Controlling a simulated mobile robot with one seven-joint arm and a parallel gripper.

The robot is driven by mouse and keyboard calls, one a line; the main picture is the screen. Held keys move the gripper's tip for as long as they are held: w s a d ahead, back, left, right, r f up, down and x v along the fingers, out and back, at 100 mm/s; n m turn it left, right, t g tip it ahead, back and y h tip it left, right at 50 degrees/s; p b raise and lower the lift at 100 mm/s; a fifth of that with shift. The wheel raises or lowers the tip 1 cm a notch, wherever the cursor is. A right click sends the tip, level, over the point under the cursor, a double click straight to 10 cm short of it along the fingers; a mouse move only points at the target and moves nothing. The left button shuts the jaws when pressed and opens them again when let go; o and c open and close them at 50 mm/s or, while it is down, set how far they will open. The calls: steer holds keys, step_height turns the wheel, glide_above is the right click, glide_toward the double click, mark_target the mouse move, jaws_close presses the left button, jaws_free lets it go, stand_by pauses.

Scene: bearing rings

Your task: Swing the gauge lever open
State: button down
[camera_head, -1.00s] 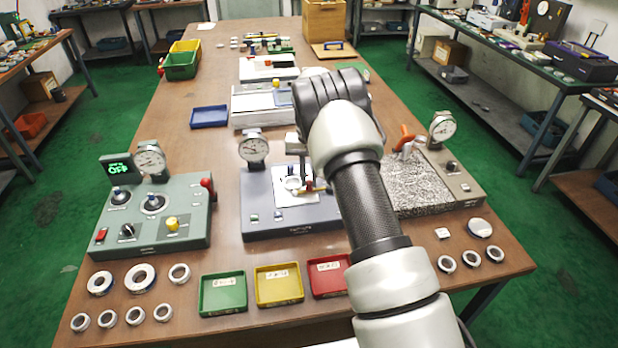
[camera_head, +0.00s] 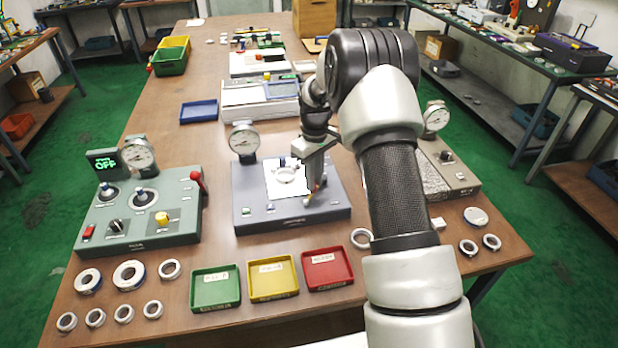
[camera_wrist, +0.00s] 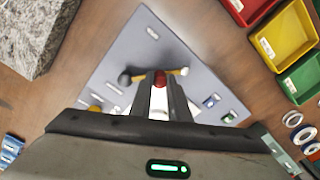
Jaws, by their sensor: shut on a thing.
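The grey gauge stand (camera_head: 250,214) stands in the middle of the table, with a round dial (camera_head: 244,138) on a post at its back and a white plate (camera_head: 273,178) on top. The gauge lever (camera_head: 311,198) is at the stand's right side, partly hidden by my fingers. In the wrist view the lever (camera_wrist: 173,72) is a brass-coloured bar with a dark ball at one end and a pale tip at the other. A red grip (camera_wrist: 160,78) on it sits between my fingertips. My gripper (camera_head: 317,180) points down and is shut on the lever's red grip.
A green-grey gauge box (camera_head: 145,225) stands left and a stone-topped stand (camera_head: 432,180) right. Green (camera_head: 215,305), yellow (camera_head: 273,293) and red (camera_head: 328,284) trays lie in front, with loose rings around. My forearm hides part of the right side.

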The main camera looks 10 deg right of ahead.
steer(key=shift+s+d+n, duration=0.25)
steer(key=shift+d+n, duration=0.3)
steer(key=shift+n, duration=0.4)
steer(key=shift+s+d+n, duration=0.25)
steer(key=shift+d+n, duration=0.25)
steer(key=shift+n, duration=0.45)
steer(key=c, duration=1.7)
jaws_free()
steer(key=shift+o, duration=0.2)
steer(key=shift+r, duration=0.1)
step_height(320, 180, up, 17)
steer(key=shift+r+p, duration=0.15)
steer(key=shift+p, duration=0.15)
